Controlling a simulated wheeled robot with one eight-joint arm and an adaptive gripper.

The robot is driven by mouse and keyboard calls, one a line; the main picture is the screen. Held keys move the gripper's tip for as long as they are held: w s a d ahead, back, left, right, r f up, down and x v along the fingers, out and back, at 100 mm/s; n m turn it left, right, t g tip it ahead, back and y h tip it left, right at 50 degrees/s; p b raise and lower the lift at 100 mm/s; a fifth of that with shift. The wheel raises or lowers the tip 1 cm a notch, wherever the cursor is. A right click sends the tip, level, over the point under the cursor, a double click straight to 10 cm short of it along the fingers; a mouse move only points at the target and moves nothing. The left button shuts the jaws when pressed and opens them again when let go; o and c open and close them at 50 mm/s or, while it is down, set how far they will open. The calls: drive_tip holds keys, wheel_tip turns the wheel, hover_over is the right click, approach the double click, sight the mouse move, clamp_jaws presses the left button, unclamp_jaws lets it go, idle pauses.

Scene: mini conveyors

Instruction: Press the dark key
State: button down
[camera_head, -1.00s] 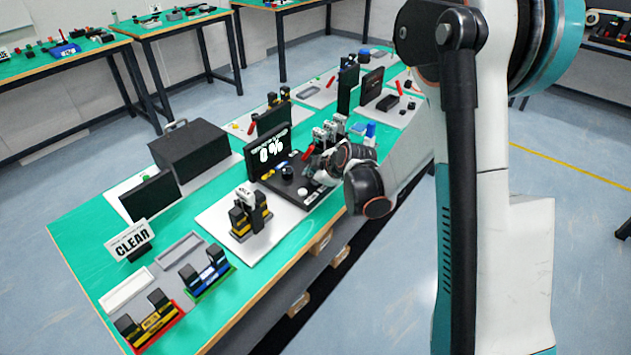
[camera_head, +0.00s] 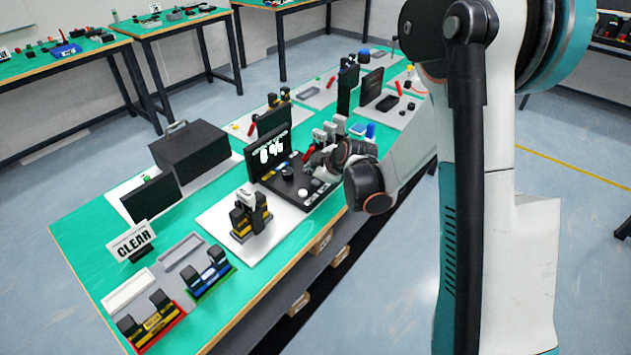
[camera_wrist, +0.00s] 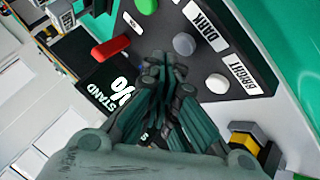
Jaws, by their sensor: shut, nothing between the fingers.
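The dark panel (camera_wrist: 245,60) carries a DARK label (camera_wrist: 205,25) with a round grey key (camera_wrist: 184,43) beside it. A white round key (camera_wrist: 217,83) sits beside the BRIGHT label (camera_wrist: 232,77). My gripper (camera_wrist: 162,68) is shut and empty. In the wrist view its tips appear over the panel, left of and below the grey key, with a visible gap in the picture; their height above the panel is unclear. In the head view my gripper (camera_head: 314,160) is at the far end of the black panel (camera_head: 295,187), partly hiding it.
A screen reading a percentage (camera_head: 270,152) stands behind the panel. A red bar-shaped key (camera_wrist: 110,48) and a green button (camera_wrist: 146,5) are near my gripper. A black and yellow block stand (camera_head: 248,215) is at the panel's near side. Other devices crowd the green table.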

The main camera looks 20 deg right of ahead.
sight(313, 183)
drive_tip(key=shift+r+p, duration=1.55)
drive_tip(key=shift+r, duration=0.95)
drive_tip(key=s+r+m+g+h, duration=0.1)
drive_tip(key=s+r+m, duration=0.5)
drive_tip(key=s+r, duration=0.8)
drive_tip(key=s+r+m+h, duration=0.1)
drive_tip(key=s+m, duration=0.5)
drive_tip(key=s, duration=1.3)
drive_tip(key=shift+s+d+r+m+g+h, duration=0.2)
drive_tip(key=shift+d+m+g+h, duration=0.1)
drive_tip(key=shift+d+h, duration=0.1)
